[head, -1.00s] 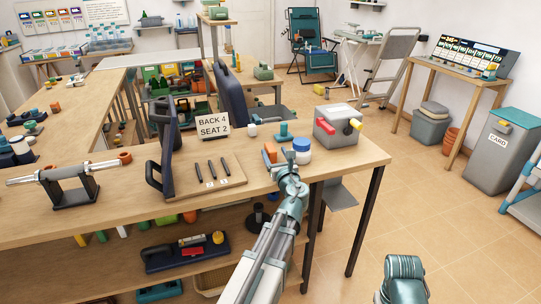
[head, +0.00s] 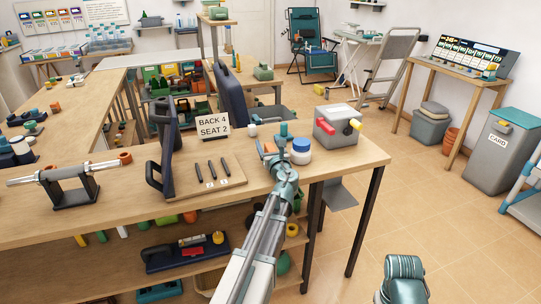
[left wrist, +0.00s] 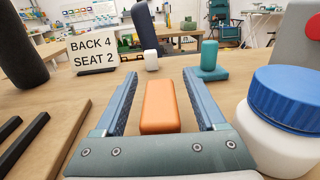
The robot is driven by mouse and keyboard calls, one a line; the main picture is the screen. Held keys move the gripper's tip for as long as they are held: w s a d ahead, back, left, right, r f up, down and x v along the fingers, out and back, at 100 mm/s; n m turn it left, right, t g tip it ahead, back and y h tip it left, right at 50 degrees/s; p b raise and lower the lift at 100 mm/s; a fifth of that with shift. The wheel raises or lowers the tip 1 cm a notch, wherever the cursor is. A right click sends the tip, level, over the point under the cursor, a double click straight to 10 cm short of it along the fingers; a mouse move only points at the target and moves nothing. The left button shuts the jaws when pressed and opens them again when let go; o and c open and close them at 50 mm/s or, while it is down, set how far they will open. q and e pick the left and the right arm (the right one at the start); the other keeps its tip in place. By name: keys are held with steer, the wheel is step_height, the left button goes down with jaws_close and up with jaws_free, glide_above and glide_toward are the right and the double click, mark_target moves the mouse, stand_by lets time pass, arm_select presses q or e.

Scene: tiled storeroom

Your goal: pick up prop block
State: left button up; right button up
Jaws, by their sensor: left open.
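An orange block (left wrist: 160,106), the likely prop block, lies on the wooden workbench. In the head view only part of the block (head: 269,147) shows past my gripper. My left gripper (head: 271,152) is open, its two blue fingers low over the bench top. In the left wrist view one finger is on each side of the block, with a narrow gap on either side.
A white jar with a blue lid (head: 300,151) stands close to the right finger. A teal piece (left wrist: 207,62) stands behind the block. A grey box with red and yellow knobs (head: 338,126), a sign (head: 212,125) and a board with dark pens (head: 226,180) are nearby.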

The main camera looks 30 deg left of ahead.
arm_select(q)
jaws_close()
steer(key=shift+r, duration=0.1)
arm_select(e)
steer(key=shift+r, duration=0.1)
stand_by(0.3)
